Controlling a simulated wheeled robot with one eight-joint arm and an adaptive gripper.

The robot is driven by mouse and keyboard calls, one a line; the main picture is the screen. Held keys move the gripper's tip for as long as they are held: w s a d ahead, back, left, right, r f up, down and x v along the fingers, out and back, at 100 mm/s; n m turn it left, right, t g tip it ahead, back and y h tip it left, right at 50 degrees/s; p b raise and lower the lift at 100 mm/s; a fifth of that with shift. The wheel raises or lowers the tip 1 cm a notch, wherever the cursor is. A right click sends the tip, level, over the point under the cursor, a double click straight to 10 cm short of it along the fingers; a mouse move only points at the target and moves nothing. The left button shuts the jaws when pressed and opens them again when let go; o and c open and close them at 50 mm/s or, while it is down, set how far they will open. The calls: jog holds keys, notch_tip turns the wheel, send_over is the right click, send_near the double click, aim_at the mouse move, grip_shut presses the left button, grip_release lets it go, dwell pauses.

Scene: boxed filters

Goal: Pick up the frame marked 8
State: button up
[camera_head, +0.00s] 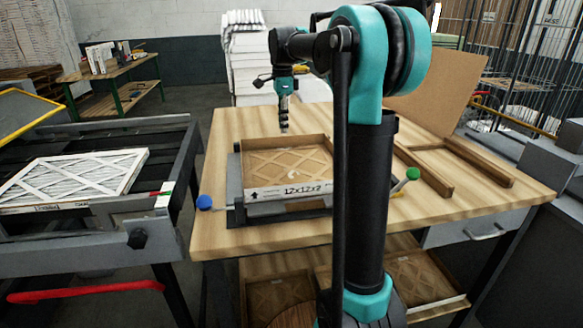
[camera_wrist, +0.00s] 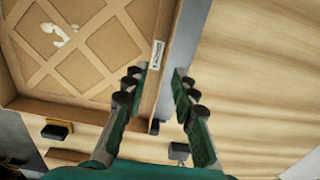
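A shallow brown cardboard frame (camera_head: 262,163) with lattice ribs sits in a dark holder on the wooden table in the head view. Its front label reads 12x12x2, and a pale mark inside it is too small to read. It also fills the upper left of the wrist view (camera_wrist: 92,45), where a pale, unreadable mark shows too. My gripper (camera_head: 284,128) points down at the frame's back edge. In the wrist view my gripper (camera_wrist: 160,80) is open, its fingers apart on either side of the frame's side wall. Contact with the wall cannot be told.
A white pleated filter (camera_head: 75,175) lies on the dark stand at left. Wooden rails (camera_head: 480,160) lie at right. More cardboard frames (camera_head: 425,278) lie on the shelf below.

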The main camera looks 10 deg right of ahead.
jog(key=shift+w+f, duration=0.2)
jog(key=shift+f, duration=1.2)
jog(key=shift+w+f, duration=0.2)
jog(key=shift+f, duration=1.15)
grip_shut()
